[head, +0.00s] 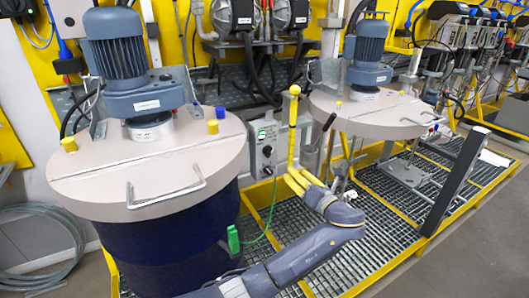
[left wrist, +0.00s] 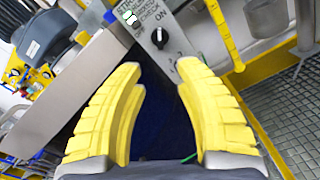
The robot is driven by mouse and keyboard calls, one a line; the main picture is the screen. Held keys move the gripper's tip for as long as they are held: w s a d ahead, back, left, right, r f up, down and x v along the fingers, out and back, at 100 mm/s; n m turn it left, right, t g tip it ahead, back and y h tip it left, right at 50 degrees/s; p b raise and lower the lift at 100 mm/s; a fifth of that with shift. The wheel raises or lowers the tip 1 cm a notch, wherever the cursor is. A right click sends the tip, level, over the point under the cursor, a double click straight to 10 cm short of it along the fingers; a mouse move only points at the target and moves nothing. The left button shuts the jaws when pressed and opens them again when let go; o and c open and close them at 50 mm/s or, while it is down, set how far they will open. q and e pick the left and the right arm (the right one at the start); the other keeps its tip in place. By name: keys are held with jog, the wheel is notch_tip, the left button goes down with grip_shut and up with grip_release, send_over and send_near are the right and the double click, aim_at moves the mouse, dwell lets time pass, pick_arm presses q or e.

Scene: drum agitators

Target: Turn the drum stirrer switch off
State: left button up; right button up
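The drum stirrer is a blue motor (head: 118,45) on a beige lid (head: 150,165) over a dark blue drum (head: 170,240), at left in the head view. A grey control box (head: 263,147) stands just right of the drum. Its black rotary knob (left wrist: 160,37) shows in the left wrist view, beside a pale green-white indicator or button (left wrist: 129,18). My left gripper (head: 297,177) is open with empty yellow fingers, right of and below the box. In the left wrist view the open fingertips (left wrist: 160,68) point toward the knob without touching it. My right gripper is out of view.
A yellow post (head: 294,130) stands just right of the box. A green handle (head: 233,240) with a green cord hangs by the drum. Metal grating (head: 350,265) covers the floor, edged by yellow rails.

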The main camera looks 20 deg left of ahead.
aim_at(271, 152)
pick_arm(q)
jog(key=x, duration=1.7)
jog(key=shift+w+a+f, duration=0.1)
jog(key=shift+w+a, duration=0.05)
jog(key=shift+a, duration=0.05)
grip_shut()
